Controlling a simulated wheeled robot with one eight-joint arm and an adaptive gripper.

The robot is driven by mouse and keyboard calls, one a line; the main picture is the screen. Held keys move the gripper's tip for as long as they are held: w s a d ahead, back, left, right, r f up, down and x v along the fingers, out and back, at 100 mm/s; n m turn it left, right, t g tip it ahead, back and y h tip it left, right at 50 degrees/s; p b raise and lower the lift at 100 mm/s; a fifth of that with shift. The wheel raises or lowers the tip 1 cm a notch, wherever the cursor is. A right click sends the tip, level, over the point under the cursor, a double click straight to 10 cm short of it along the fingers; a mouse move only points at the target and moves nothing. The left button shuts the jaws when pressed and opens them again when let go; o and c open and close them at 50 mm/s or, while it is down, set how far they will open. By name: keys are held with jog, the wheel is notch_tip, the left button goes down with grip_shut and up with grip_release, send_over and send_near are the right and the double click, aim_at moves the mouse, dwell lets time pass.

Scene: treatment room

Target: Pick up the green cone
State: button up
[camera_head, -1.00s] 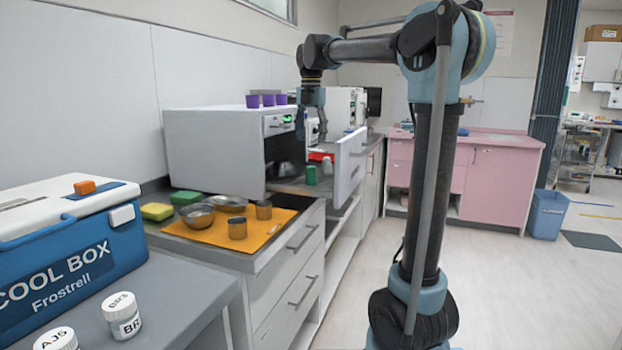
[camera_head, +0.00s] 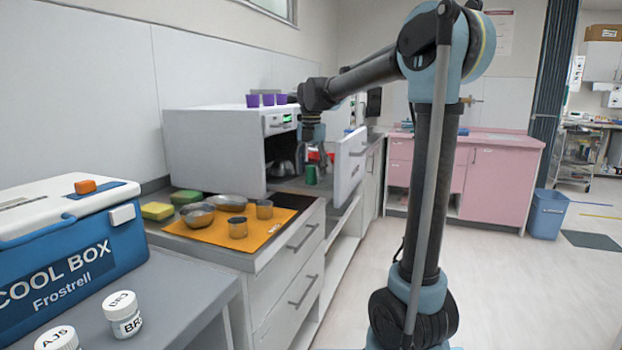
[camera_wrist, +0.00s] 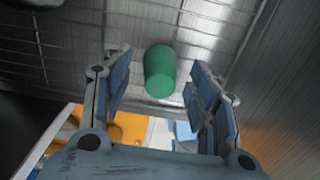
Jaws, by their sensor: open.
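The green cone (camera_head: 311,174) stands on the counter in front of the open white box-shaped cabinet in the head view. In the wrist view the green cone (camera_wrist: 160,71) shows between and beyond the fingertips, apart from both. My gripper (camera_head: 317,160) points down close above the cone, and its fingers are partly hard to make out in the head view. In the wrist view my gripper (camera_wrist: 160,80) has its two blue finger pads spread wide with nothing between them touching.
The white cabinet (camera_head: 215,150) stands left of the gripper, with its door (camera_head: 350,165) open on the right. An orange mat (camera_head: 222,235) with metal bowls and cups lies nearer. A metal pot (camera_head: 283,169) sits inside the opening.

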jog(key=shift+f, duration=0.25)
jog(key=c, duration=0.8)
